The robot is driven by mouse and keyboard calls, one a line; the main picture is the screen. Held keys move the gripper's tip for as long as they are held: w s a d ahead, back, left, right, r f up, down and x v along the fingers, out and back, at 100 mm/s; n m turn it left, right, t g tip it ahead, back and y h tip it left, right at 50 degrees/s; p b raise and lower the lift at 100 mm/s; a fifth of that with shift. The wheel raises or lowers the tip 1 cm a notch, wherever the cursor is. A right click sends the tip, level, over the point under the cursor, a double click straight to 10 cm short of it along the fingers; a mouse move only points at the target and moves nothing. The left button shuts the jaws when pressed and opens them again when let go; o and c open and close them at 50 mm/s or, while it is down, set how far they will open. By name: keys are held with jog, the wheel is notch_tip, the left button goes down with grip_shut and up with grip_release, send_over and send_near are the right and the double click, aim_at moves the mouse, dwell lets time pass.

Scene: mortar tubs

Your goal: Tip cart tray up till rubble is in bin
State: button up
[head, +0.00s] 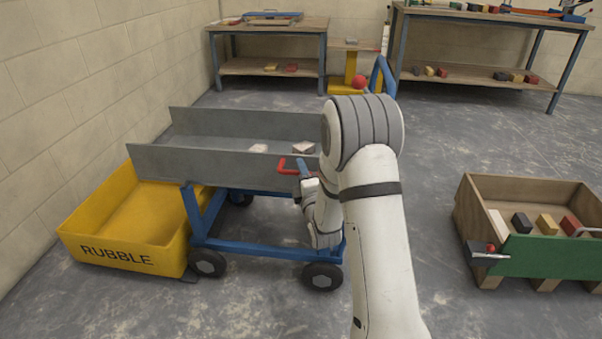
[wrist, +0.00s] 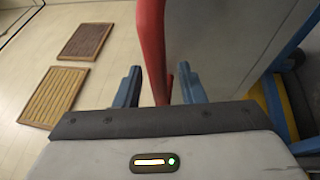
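The cart's grey tray (head: 215,164) lies about level on a blue wheeled frame (head: 255,231). Pale and reddish rubble pieces (head: 258,148) lie in the tray toward its right end. The yellow bin (head: 130,225), marked RUBBLE, stands on the floor under the tray's left end; the part of its inside that shows is empty. My gripper (head: 303,168) is at the red handle (head: 285,165) on the tray's near side. In the wrist view the red handle (wrist: 153,50) passes between the two blue fingers (wrist: 158,88), which stand apart with a gap on the right. My arm hides the tray's right end.
A wooden crate (head: 497,200) with a green front and several coloured blocks stands at the right. Two workbenches (head: 268,27) (head: 490,17) stand along the back wall. A block wall is close on the left. Floor between cart and crate is clear.

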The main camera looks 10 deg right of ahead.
jog(key=shift+w+r, duration=0.15)
jog(key=shift+w, duration=0.55)
grip_shut()
jog(key=shift+a, duration=0.1)
